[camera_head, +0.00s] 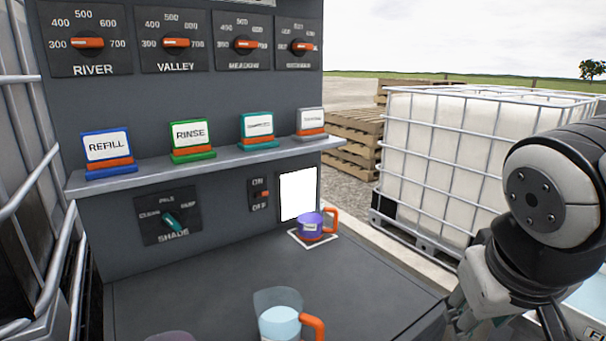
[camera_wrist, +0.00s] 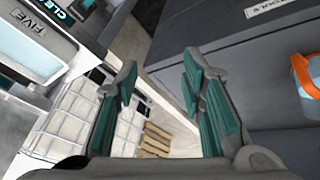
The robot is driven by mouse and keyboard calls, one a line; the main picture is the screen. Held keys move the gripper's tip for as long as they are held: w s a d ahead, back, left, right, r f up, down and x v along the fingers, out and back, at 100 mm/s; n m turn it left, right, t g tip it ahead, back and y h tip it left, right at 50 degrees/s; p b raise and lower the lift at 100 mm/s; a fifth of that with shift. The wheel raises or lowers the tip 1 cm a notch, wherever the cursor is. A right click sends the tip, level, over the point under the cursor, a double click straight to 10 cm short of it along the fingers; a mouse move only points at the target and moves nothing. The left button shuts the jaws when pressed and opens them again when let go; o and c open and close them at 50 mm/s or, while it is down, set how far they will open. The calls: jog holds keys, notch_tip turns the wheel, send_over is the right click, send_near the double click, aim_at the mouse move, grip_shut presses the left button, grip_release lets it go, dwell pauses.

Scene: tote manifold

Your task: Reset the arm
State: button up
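My arm is at the right of the head view, folded beside the worktop (camera_head: 200,285) and in front of the caged tank. My gripper (camera_wrist: 160,68) shows in the wrist view with its two teal-padded fingers apart and nothing between them. In the head view its grey parts are at the lower right and the fingertips are hard to make out. The gripper appears clear of the mug and the pitcher.
A purple mug (camera_head: 311,228) with an orange handle stands on a white-outlined square. A clear pitcher (camera_head: 279,314) stands at the front. The dark panel (camera_head: 225,100) carries dials and a shelf (camera_head: 215,160) of signs. A caged tank (camera_head: 450,150) and pallets (camera_head: 350,145) are behind.

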jog(key=s+a+f+g+y, duration=0.2)
jog(key=s+f+g, duration=0.1)
jog(key=s, duration=1)
notch_tip(320, 180, up, 18)
jog(key=t+p, duration=0.2)
jog(key=p, duration=1.3)
jog(key=shift+t+p, duration=0.3)
jog(key=shift+p, duration=0.05)
